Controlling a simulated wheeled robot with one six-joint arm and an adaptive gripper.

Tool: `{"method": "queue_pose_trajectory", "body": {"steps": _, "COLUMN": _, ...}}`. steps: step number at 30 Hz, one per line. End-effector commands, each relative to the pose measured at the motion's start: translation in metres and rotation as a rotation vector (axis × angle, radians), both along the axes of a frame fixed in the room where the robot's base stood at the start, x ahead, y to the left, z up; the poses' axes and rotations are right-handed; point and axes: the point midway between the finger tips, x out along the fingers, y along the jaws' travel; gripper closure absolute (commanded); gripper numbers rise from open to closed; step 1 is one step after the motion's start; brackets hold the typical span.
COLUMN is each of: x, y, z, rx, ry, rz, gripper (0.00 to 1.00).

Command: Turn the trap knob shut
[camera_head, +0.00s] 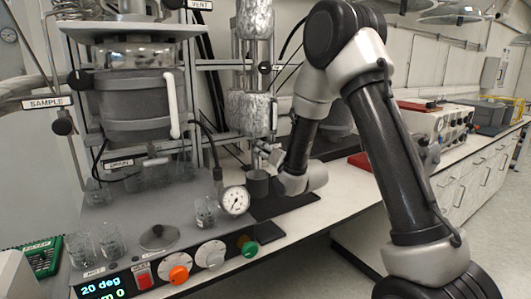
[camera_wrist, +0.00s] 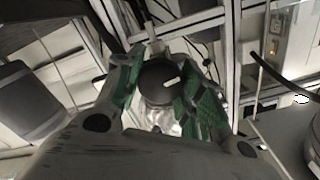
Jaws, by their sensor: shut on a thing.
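The trap knob (camera_wrist: 154,84) is a dark round knob with a white pointer mark, seen in the wrist view between the green-padded fingers of my gripper (camera_wrist: 162,88). The fingers are shut on it from both sides. The white mark points up and to the right in that view. In the head view my gripper (camera_head: 272,156) is at the lower end of the foil-wrapped column (camera_head: 249,110), and the knob there is hidden or too small to make out. Shiny foil (camera_wrist: 163,122) shows just below the knob in the wrist view.
The large grey reactor vessel (camera_head: 140,105) stands left. An orange dial (camera_head: 178,274), a white dial (camera_head: 211,254) and a green knob (camera_head: 247,246) line the front panel.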

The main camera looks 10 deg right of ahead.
Motion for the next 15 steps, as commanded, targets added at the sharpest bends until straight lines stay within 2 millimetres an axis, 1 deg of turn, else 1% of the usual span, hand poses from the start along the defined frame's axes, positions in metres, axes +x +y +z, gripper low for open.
{"method": "queue_pose_trajectory", "body": {"steps": 6, "x": -0.0002, "y": -0.0006, "z": -0.0009, "rx": 0.111, "ry": 0.038, "rz": -0.001, "gripper": 0.86}}
{"method": "queue_pose_trajectory", "body": {"steps": 15, "x": -0.0002, "y": -0.0007, "z": -0.0012, "rx": 0.180, "ry": 0.061, "rz": -0.001, "gripper": 0.86}}
